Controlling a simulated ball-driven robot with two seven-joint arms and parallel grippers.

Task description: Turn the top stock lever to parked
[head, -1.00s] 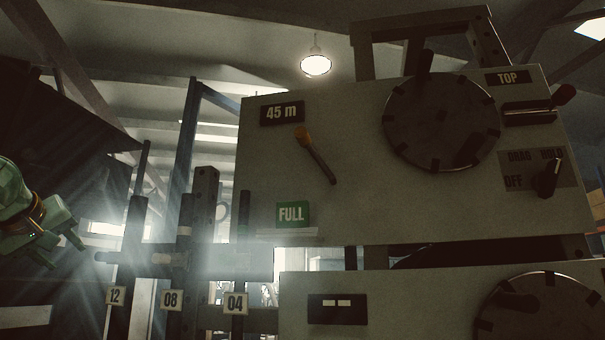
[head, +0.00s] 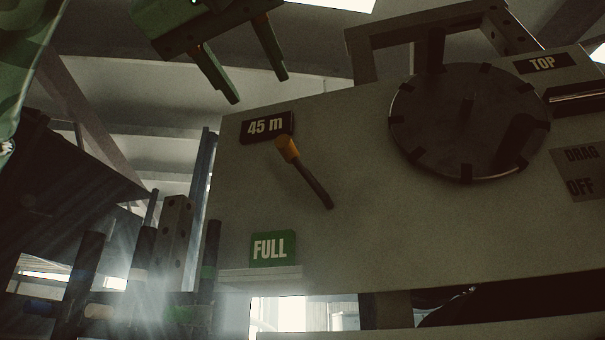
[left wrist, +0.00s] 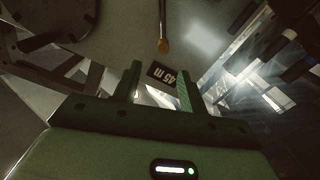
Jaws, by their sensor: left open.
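The top stock lever (head: 307,177) is a dark rod with an orange knob on the grey upper panel (head: 350,230). Its knob points up and left, just under the "45 m" plate (head: 266,127); a green "FULL" plate (head: 270,248) sits below. My left gripper (head: 259,89) is open and empty, above and apart from the lever, near the panel's top-left edge in the picture. In the left wrist view the open fingers (left wrist: 159,73) frame the "45 m" plate (left wrist: 161,75), and the lever's orange knob (left wrist: 163,46) shows beyond them. My right gripper is not in view.
A dark round reel disc (head: 468,125) stands out from the panel right of the lever, below the "TOP" plate (head: 541,64). A drag switch plate (head: 580,172) is at the right edge. Dark posts (head: 175,235) stand left of the panel. Space around the lever is clear.

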